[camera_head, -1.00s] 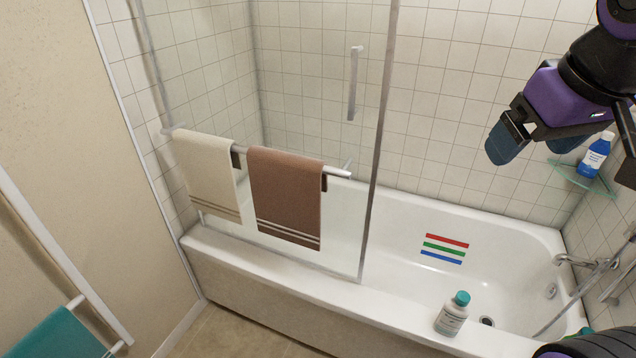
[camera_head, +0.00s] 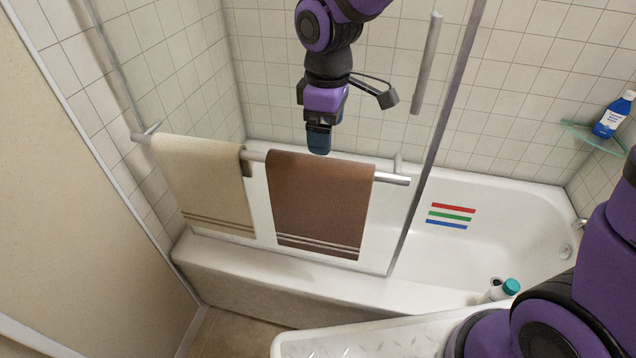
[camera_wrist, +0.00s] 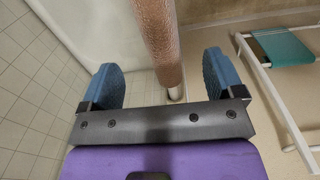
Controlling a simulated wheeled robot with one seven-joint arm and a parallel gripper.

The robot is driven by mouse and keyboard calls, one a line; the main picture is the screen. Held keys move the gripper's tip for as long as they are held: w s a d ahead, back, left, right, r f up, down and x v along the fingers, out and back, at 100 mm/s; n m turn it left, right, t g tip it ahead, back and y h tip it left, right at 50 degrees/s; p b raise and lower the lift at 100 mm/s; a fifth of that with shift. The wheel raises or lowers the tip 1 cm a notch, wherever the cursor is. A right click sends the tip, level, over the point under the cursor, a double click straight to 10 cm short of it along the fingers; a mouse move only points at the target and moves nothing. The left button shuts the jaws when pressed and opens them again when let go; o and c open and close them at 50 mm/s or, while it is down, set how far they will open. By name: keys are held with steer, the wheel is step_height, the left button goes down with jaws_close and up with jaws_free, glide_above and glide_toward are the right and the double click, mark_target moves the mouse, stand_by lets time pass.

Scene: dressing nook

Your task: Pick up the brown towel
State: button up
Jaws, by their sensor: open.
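The brown towel (camera_head: 320,208) hangs folded over a metal bar on the glass screen of the bathtub, with pale stripes near its lower hem. My gripper (camera_head: 318,143) points down just above the towel's top edge in the head view. In the wrist view my gripper (camera_wrist: 165,85) is open with its two blue fingers apart. The brown towel (camera_wrist: 158,40) shows there as a narrow strip along its fold, between the fingers' lines. I cannot tell whether a finger touches the towel.
A cream towel (camera_head: 205,183) hangs left of the brown towel on the same bar (camera_head: 393,179). The glass screen has a vertical handle (camera_head: 427,65). The bathtub (camera_head: 500,240) lies behind, with a bottle (camera_head: 500,291) at its rim. A teal towel (camera_wrist: 283,47) hangs on a white rack.

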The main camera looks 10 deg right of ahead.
mark_target(319, 163)
steer(key=shift+w+a+f, duration=0.2)
steer(key=shift+a+f, duration=0.2)
steer(key=shift+w+a+f, duration=0.1)
steer(key=shift+a+f, duration=0.05)
steer(key=shift+f, duration=0.2)
steer(key=shift+w+f, duration=0.15)
steer(key=shift+f, duration=2.45)
steer(key=shift+w+f, duration=0.1)
steer(key=shift+f, duration=2.45)
steer(key=c, duration=1.3)
steer(key=shift+c, duration=0.2)
steer(key=shift+r, duration=0.1)
